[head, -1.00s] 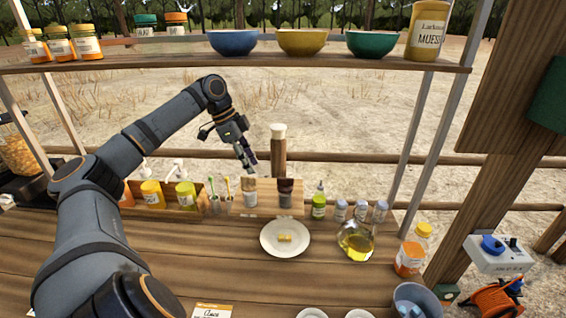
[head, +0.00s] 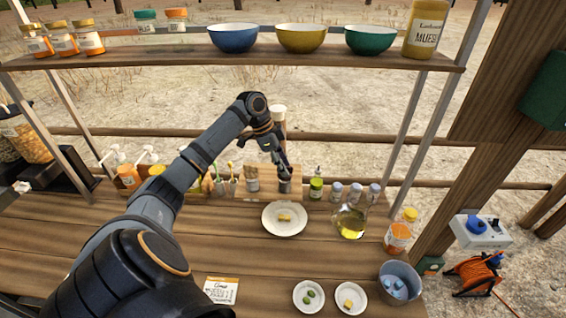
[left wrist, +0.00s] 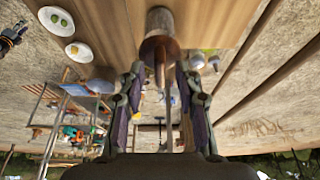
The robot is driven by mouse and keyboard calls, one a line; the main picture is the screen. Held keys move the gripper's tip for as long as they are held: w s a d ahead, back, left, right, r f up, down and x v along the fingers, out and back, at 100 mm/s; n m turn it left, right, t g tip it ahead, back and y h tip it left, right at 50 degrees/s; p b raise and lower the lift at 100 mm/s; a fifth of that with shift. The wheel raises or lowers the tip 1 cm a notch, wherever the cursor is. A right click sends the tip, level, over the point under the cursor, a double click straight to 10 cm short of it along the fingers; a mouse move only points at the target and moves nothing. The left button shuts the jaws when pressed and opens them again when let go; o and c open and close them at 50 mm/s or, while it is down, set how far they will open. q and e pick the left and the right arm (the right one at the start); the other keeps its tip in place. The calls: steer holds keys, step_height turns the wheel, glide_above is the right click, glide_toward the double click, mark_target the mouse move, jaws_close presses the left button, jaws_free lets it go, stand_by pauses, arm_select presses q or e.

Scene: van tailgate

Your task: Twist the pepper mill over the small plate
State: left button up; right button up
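The pepper mill, with a dark brown top over a grey body, stands on the wooden board at the back of the counter; its lower part (head: 285,186) shows below my left gripper (head: 283,169). In the left wrist view the mill (left wrist: 159,48) lies just ahead of and between the fingertips of my left gripper (left wrist: 160,72). These are apart; contact is not visible. A white plate (head: 272,228) with a yellow piece is in front of the mill. Two smaller plates (head: 299,305) (head: 343,306) sit at the front. My right gripper (left wrist: 12,36) seems to show small at the left wrist view's edge.
A paler-topped mill (head: 252,182) stands left of the pepper mill. A green bottle (head: 316,189), several small jars and an oil flask (head: 349,222) stand right. A shelf (head: 190,57) with bowls runs above my left arm. A bucket (head: 399,284) is at front right.

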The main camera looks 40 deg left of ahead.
arm_select(q)
jaws_close()
